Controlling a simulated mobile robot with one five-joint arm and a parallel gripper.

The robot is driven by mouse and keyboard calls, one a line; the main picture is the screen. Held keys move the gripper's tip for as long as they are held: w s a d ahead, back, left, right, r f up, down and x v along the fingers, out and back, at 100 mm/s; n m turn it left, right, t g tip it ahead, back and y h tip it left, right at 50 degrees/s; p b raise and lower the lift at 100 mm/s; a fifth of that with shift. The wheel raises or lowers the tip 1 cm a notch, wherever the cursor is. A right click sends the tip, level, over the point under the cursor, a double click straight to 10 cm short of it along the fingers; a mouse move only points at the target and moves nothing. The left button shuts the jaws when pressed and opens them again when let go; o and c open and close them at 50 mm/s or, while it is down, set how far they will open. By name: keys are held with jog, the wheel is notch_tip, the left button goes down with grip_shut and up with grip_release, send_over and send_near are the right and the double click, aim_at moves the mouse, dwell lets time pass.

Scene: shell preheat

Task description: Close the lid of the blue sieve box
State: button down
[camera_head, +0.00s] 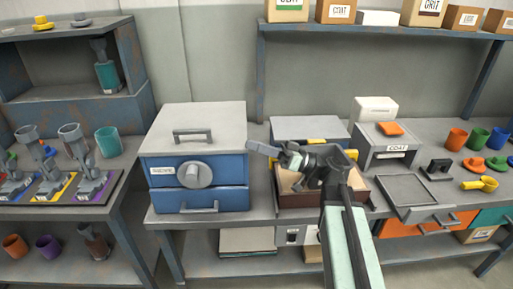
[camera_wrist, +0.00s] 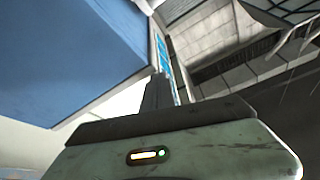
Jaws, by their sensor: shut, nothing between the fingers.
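The large blue box (camera_head: 228,172) stands on the bench left of centre. It has a grey top (camera_head: 165,120) with a bar handle (camera_head: 192,135), a round grey knob on its front, and a drawer below. Its small label is too blurred to read surely. The top looks flat on the box, but I cannot tell whether any lid is ajar. My gripper (camera_head: 256,147) is shut and empty, pointing left close to the box's right side. In the wrist view, a blue surface (camera_wrist: 65,60) fills the upper left beside my gripper's dark fingers (camera_wrist: 158,92).
An open brown-walled bin (camera_head: 308,199) sits under my arm. Behind it is a low grey-topped blue box (camera_head: 300,127). A grey COAT box (camera_head: 380,158) with an orange piece on top stands right. A rack of grey tools (camera_head: 105,198) is left. A shelf hangs above.

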jog(key=shift+s+f, duration=0.25)
jog(key=shift+f, duration=0.3)
jog(key=s+d+b, duration=0.1)
jog(key=d, duration=1.6)
jog(key=shift+f, duration=0.3)
jog(key=shift+s+a, duration=0.1)
